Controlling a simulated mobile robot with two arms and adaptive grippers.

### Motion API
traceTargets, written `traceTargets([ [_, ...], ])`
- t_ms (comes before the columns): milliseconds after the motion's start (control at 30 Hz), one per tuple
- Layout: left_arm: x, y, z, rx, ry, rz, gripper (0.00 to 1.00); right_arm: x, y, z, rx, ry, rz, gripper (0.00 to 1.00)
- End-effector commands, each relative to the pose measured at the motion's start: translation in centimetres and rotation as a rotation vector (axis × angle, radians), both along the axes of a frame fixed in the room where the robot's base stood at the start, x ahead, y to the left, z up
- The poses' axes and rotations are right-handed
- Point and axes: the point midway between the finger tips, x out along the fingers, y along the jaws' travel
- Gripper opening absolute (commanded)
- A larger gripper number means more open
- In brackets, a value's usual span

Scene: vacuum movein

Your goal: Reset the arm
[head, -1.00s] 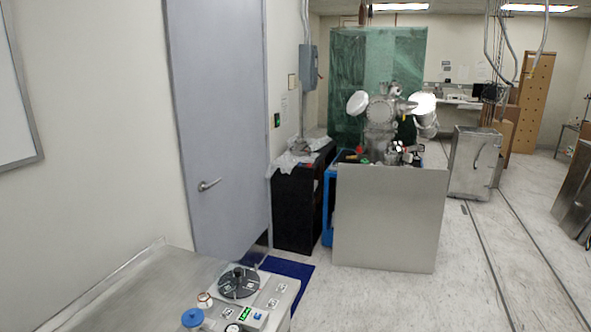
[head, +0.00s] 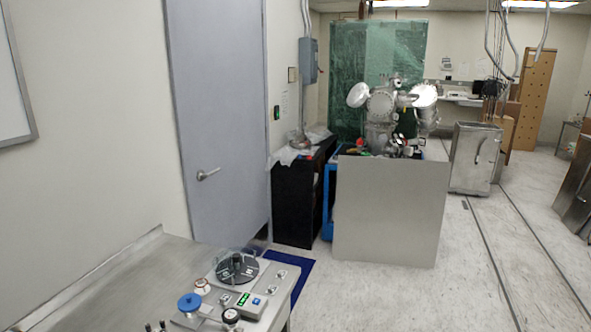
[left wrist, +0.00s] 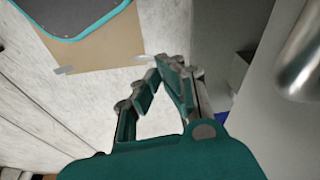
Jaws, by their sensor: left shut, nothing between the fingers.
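My left gripper (left wrist: 166,72) shows in the left wrist view, its teal and grey fingers reaching up from the bottom of the picture. Its fingertips are together with nothing between them, above a pale floor (left wrist: 110,90). No arm or gripper of mine shows in the head view. My right gripper is in neither view.
A grey bench with a control panel (head: 262,305), a black handwheel (head: 237,268) and a blue knob (head: 190,302) stands close at lower left. Behind it is a grey door (head: 225,130). A grey panel (head: 385,212) fronts vacuum equipment.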

Motion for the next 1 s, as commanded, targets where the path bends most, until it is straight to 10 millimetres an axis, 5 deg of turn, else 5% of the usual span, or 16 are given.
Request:
traceTargets([
  [33,-1.2,0.2,-3.5,0.003,0.018,-0.002,0.00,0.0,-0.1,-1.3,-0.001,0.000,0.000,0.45],
  [200,-5.9,0.9,-12.0,0.006,0.053,-0.010,0.00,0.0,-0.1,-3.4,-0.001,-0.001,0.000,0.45],
  [400,-12.3,2.1,-19.3,0.012,0.089,-0.019,0.00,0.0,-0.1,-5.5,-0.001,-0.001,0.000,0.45],
  [633,-16.2,2.9,-21.9,0.015,0.105,-0.025,0.00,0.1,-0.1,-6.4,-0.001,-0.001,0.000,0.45],
  [1000,-16.6,3.0,-22.0,0.015,0.107,-0.025,0.00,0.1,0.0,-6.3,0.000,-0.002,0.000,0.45],
])
